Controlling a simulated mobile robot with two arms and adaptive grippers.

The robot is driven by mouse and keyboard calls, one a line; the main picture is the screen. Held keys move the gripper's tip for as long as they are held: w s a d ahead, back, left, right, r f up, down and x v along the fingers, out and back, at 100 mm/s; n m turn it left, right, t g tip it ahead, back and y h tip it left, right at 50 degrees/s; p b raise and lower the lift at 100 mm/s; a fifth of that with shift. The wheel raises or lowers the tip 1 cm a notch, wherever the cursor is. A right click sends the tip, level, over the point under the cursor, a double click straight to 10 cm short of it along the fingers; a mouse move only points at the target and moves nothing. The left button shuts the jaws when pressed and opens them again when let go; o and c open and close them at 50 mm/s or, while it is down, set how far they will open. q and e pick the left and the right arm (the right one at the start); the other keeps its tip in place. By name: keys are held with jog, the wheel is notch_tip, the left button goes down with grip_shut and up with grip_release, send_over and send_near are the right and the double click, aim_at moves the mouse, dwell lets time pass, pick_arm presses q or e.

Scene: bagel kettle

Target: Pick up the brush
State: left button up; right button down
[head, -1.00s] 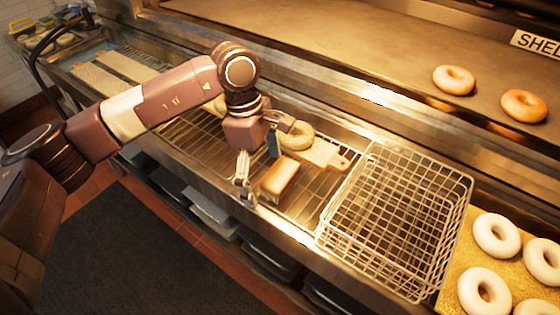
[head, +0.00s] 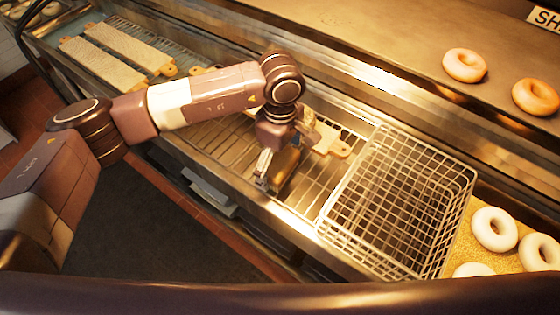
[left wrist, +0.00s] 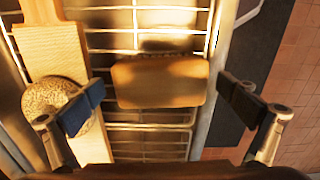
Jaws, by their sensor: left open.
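The brush, a wooden block with a row of bristles along one edge, lies on the wire rack. In the left wrist view the brush (left wrist: 160,84) is between the two finger pads, with a gap on each side. My left gripper (left wrist: 161,102) is open, pointing down above the rack. In the head view my left gripper (head: 290,155) hides part of the brush (head: 284,168), which shows in shadow. I cannot tell how high the fingertips are above the rack. My right gripper is not in view.
A wooden board (left wrist: 52,45) with a seeded bagel (left wrist: 47,96) lies close beside the left finger pad. A wire basket (head: 400,205) stands right of the gripper. Bagels lie on the shelf (head: 464,66) and on a tray (head: 494,229). Long boards (head: 100,63) lie far left.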

aim_at(281, 161)
pick_arm(q)
jog(key=shift+s+f, duration=0.1)
jog(key=c, duration=1.3)
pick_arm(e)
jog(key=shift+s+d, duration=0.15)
pick_arm(q)
jog(key=shift+r, duration=0.5)
notch_tip(281, 161, up, 19)
jog(key=b, duration=0.5)
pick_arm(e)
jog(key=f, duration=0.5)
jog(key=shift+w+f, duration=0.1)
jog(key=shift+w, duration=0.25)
